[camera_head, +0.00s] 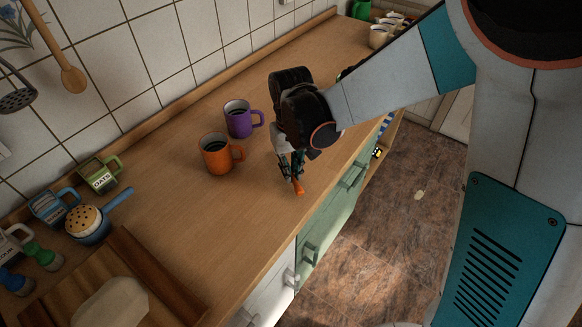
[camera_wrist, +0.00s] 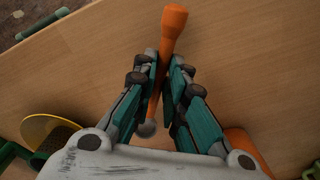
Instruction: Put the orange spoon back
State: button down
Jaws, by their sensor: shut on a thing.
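My gripper (camera_wrist: 166,68) is shut on the orange spoon, with its fingers on either side of the handle. In the wrist view the spoon's orange handle (camera_wrist: 173,22) sticks out beyond the fingertips, and its grey end (camera_wrist: 147,129) shows back between the fingers. In the head view my gripper (camera_head: 291,172) is over the wooden counter near its front edge, and the orange tip of the spoon (camera_head: 299,188) shows below it. I cannot tell whether the spoon touches the counter. An orange mug (camera_head: 216,155) and a purple mug (camera_head: 239,120), both with dark contents, stand left of my gripper.
The wooden counter (camera_head: 170,205) is mostly clear around the mugs. Green drawers (camera_head: 325,228) are below the front edge. Cups (camera_head: 380,36) stand at the far end.

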jog(key=shift+f+b, duration=0.95)
jog(key=shift+f, duration=0.2)
jog(key=c, duration=1.6)
grip_release()
jog(key=shift+o, duration=0.2)
jog(key=shift+r, duration=0.1)
notch_tip(320, 180, up, 7)
jog(key=shift+r, duration=0.2)
